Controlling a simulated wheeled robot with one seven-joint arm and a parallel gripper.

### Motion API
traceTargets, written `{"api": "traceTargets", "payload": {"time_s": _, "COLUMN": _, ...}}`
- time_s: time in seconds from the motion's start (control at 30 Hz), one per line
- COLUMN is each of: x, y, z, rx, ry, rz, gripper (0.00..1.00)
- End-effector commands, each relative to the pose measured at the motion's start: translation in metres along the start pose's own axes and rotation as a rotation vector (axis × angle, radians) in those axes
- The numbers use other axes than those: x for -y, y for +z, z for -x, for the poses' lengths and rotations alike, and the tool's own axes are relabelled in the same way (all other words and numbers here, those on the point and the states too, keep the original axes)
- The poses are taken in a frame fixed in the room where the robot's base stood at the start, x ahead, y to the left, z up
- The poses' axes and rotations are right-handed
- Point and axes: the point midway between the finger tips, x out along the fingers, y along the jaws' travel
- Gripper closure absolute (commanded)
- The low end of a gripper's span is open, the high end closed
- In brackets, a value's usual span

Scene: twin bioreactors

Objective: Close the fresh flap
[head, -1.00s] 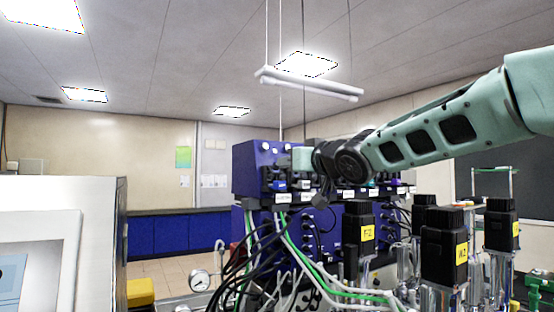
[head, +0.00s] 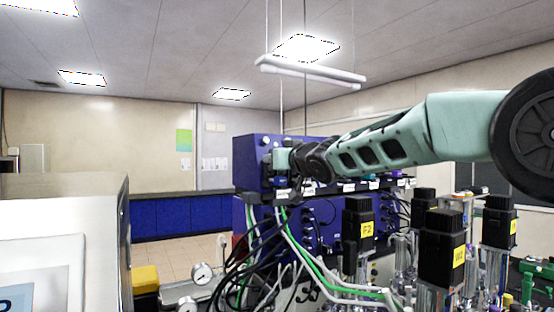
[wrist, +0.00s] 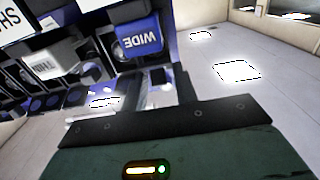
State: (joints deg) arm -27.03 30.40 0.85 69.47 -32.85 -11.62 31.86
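A blue cabinet (head: 255,150) stands in the middle of the head view, with a row of small labelled pump units along its front. In the wrist view a blue flap marked WIDE (wrist: 141,37) and a pale flap (wrist: 52,62) show close by. A white label ending in "SH" (wrist: 12,22) is cut off at the upper left; I cannot tell which flap it belongs to. My gripper (head: 281,165) is at the cabinet's left front end, close to the pump units. Its fingertips are not clear in either view, so I cannot tell if it touches a flap.
Black motors with yellow labels (head: 366,231) (head: 459,256) stand at the right foreground below my arm. Black, white and green cables (head: 300,255) hang before the cabinet. A pale box with a screen (head: 60,230) fills the left. Lamps hang above.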

Motion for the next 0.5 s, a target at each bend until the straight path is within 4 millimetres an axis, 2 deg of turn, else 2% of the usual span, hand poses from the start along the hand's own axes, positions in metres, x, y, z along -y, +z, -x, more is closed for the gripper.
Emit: {"api": "traceTargets", "payload": {"time_s": 0.5, "x": 0.0003, "y": 0.0084, "z": 0.0008, "rx": -0.063, "ry": -0.001, "rz": 0.0, "gripper": 0.94}}
